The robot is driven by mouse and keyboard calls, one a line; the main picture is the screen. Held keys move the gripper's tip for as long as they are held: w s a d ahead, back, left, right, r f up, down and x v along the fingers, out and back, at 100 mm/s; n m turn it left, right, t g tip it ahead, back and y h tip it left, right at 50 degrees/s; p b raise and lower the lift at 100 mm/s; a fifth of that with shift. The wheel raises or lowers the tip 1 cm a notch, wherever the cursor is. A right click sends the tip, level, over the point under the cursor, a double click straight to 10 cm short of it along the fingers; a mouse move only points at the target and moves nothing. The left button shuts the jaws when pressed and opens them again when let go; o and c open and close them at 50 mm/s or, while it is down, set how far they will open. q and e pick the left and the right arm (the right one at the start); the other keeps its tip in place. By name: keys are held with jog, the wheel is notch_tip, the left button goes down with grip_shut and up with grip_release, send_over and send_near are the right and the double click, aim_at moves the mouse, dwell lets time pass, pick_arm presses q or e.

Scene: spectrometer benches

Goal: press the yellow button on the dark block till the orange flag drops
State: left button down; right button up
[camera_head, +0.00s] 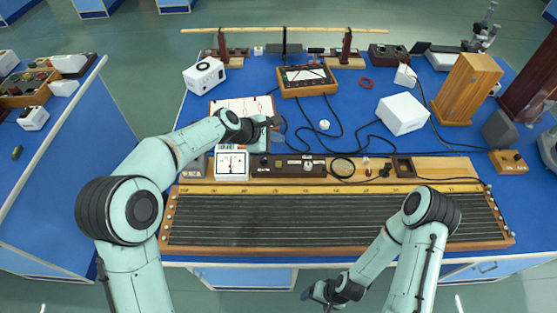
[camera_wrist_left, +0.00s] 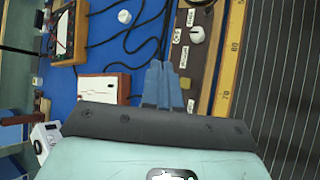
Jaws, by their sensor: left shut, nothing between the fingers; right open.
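A dark brown panel (camera_head: 290,167) with a pale knob and small labels lies along the back of the long stringed board. In the left wrist view, this panel (camera_wrist_left: 190,58) with its white knob (camera_wrist_left: 197,35) is right of my fingertips. My right gripper (camera_head: 325,292) is open, low in front of the bench edge.
The white meter (camera_head: 232,164) stands close to my left forearm. The stringed board (camera_head: 330,220) fills the bench front. Black cables (camera_head: 335,130) cross the middle. A white box (camera_head: 402,113) and a wooden case (camera_head: 466,88) stand at the right. A white-faced unit (camera_wrist_left: 105,88) is left of my fingers.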

pick_arm(q)
jog(key=b, duration=0.4)
send_over(276, 165)
notch_tip(276, 165, down, 8)
jog(key=shift+s+r, duration=0.15)
jog(key=shift+f, duration=0.6)
pick_arm(e)
jog(key=s+f, duration=0.4)
jog(key=f, duration=0.2)
jog(key=shift+s+g, duration=0.15)
jog(key=shift+g, duration=0.15)
pick_arm(q)
jog(key=shift+b, duration=0.3)
dwell(0.3)
jog(key=shift+f, duration=0.4)
pick_arm(e)
jog(key=shift+s, duration=0.1)
pick_arm(q)
jog(key=shift+f, duration=0.45)
pick_arm(e)
jog(key=shift+s+f, duration=0.1)
jog(key=shift+f, duration=0.2)
dwell(0.4)
pick_arm(q)
jog(key=shift+r+p, duration=0.35)
jog(key=shift+r, duration=0.5)
pick_arm(e)
jog(key=shift+w+r, duration=0.45)
jog(key=shift+r, duration=0.3)
